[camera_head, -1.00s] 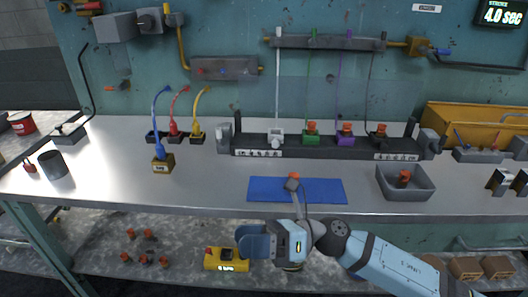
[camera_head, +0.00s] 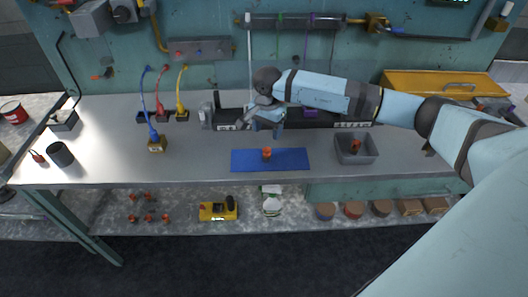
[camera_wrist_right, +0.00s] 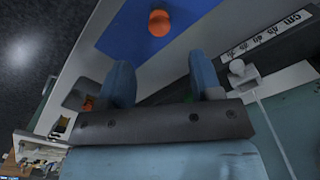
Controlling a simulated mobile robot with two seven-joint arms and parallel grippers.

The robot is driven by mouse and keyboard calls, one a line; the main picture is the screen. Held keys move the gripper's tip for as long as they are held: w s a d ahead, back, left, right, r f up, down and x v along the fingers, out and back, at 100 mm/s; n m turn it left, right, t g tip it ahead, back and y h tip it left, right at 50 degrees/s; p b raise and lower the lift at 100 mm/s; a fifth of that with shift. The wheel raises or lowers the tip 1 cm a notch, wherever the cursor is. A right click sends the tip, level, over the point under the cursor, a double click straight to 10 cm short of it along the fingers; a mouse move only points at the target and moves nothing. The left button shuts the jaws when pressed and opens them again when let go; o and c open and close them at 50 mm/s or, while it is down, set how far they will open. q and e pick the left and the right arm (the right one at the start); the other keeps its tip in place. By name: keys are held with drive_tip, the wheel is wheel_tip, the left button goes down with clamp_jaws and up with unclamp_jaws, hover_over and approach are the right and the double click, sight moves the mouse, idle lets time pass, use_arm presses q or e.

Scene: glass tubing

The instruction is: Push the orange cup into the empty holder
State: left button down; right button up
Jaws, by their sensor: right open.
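The orange cup (camera_head: 267,154) stands on the blue mat (camera_head: 292,160) near the front of the bench. In the right wrist view the orange cup (camera_wrist_right: 159,22) shows beyond the fingertips. My right gripper (camera_head: 265,128) is open and empty behind the cup, apart from it, between the mat and the rack. Its two spread fingers (camera_wrist_right: 162,75) show in the wrist view. A white holder without an orange cup (camera_wrist_right: 243,75) shows on the rack in the wrist view; in the head view my right arm hides it. My left gripper is not in view.
The dark rack (camera_head: 228,118) runs along the back, partly behind my arm. A grey bin (camera_head: 370,157) with an orange piece stands right of the mat. The bench between is clear.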

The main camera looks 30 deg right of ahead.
sight(267, 150)
wheel_tip(267, 150, down, 4)
drive_tip(key=shift+f, duration=0.2)
wheel_tip(267, 150, down, 4)
drive_tip(key=shift+s+f+p, duration=0.1)
drive_tip(key=shift+p, duration=0.85)
drive_tip(key=shift+f, duration=0.5)
drive_tip(key=c, duration=1)
